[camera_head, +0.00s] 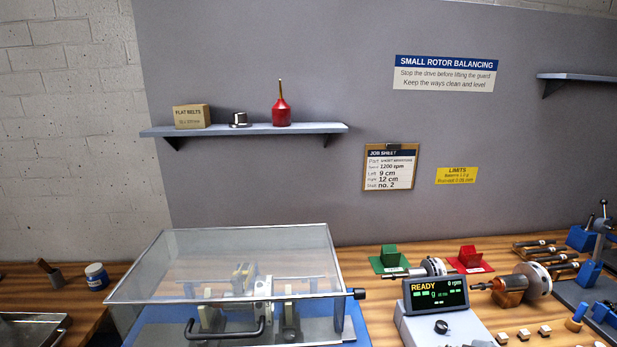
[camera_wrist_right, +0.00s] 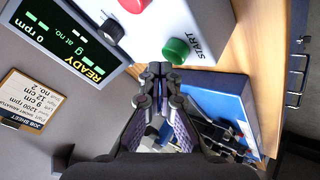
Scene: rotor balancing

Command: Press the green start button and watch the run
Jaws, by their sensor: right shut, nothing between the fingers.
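In the right wrist view the green start button (camera_wrist_right: 177,50) sits on a white control box (camera_wrist_right: 190,18), beside the word START. My right gripper (camera_wrist_right: 160,70) is shut and empty, its fingertips just below the button in the picture. I cannot tell whether they touch it. The display (camera_head: 435,294) in the head view reads READY and 0 rpm; it also shows in the wrist view (camera_wrist_right: 60,35). The clear guard (camera_head: 230,265) is down over the balancing machine (camera_head: 262,310). The button and both grippers are out of the head view.
A red button (camera_wrist_right: 133,5) and a black knob (camera_wrist_right: 110,29) are on the same box. A blue case (camera_wrist_right: 215,95) lies beyond the gripper. Rotors (camera_head: 520,285) and small blocks (camera_head: 523,334) are on the bench right of the display. A job sheet (camera_head: 390,168) hangs on the wall.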

